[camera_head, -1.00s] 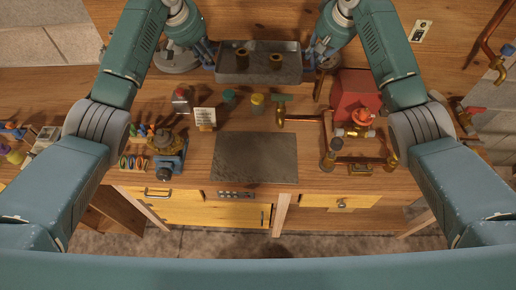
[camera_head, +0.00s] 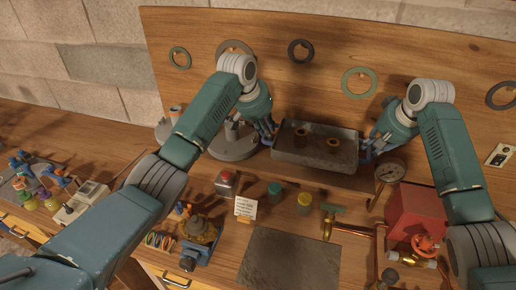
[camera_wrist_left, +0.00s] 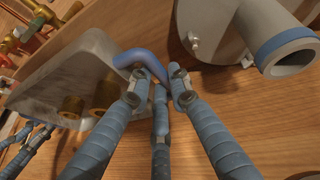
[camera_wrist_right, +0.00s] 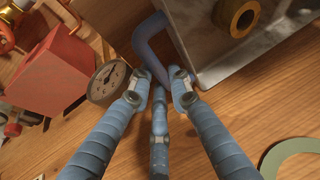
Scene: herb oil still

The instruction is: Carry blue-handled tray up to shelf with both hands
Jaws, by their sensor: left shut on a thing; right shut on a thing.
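The grey metal tray (camera_head: 314,164) is at the back, near the wooden back panel, looking roughly level. Two brass fittings (camera_head: 301,137) (camera_head: 333,144) stand in it. My left gripper (camera_head: 268,138) is shut on the blue handle at the tray's left end; that handle (camera_wrist_left: 136,57) shows between the fingers in the left wrist view. My right gripper (camera_head: 369,147) is shut on the right-end blue handle (camera_wrist_right: 149,42), seen in the right wrist view. A wooden shelf edge (camera_head: 335,183) shows just under the tray. I cannot tell whether the tray touches it.
A grey round flanged part (camera_head: 233,146) stands left of the tray. A dial gauge (camera_head: 390,171) and red box (camera_head: 415,215) stand at right. Rings hang on the back panel.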

